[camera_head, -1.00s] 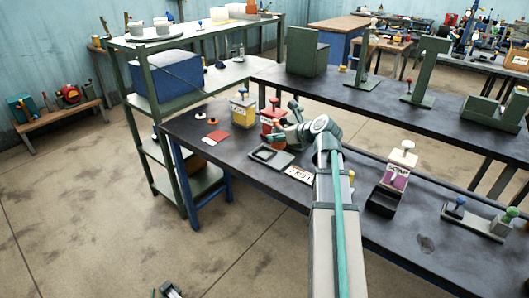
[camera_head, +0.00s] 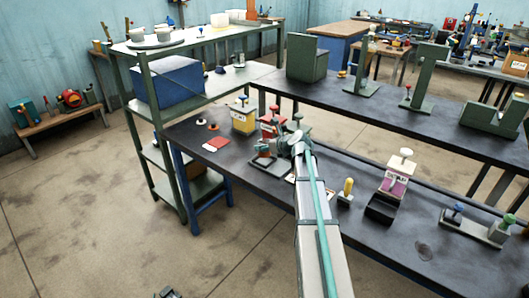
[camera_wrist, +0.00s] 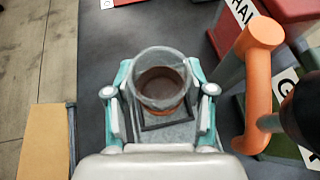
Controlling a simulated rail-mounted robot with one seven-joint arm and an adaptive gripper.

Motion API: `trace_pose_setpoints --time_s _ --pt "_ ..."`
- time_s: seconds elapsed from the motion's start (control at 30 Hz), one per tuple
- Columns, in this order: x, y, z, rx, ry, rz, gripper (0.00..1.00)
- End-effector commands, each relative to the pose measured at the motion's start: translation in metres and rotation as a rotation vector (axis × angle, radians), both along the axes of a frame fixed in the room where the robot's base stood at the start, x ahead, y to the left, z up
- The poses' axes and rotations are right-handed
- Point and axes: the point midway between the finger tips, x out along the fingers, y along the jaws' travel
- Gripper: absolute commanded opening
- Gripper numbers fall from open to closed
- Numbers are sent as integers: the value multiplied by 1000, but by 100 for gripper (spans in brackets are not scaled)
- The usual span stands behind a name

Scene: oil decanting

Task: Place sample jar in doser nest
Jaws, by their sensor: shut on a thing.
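The sample jar (camera_wrist: 160,67) is a clear round glass with dark contents. My gripper (camera_wrist: 160,95) is shut on it, with one teal finger on each side, and the jar looks upright. The doser nest, a grey plate with a dark square outline (camera_wrist: 176,133), shows below the jar in the wrist view. I cannot tell whether the jar touches it. In the head view my gripper (camera_head: 272,152) is low over the nest (camera_head: 262,168) and hides much of it. The jar is not clear there.
A red container (camera_head: 271,125) stands just behind my gripper; an orange handle (camera_wrist: 258,75) rises close at right in the wrist view. A white-labelled container (camera_head: 396,184) and yellow-topped piece (camera_head: 347,188) stand right.

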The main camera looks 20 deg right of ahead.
Motion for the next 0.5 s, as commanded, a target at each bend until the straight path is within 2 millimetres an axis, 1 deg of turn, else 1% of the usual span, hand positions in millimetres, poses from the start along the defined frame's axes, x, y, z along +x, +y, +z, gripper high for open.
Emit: trace_pose_setpoints --time_s 0.03,0.23,0.3,0.5 --pt "6 -1 -5 1 0 0 14" --pt "3 0 -29 2 2 -1 14" --pt "3 0 -33 2 0 -1 14" --pt "3 0 -33 0 0 0 14"
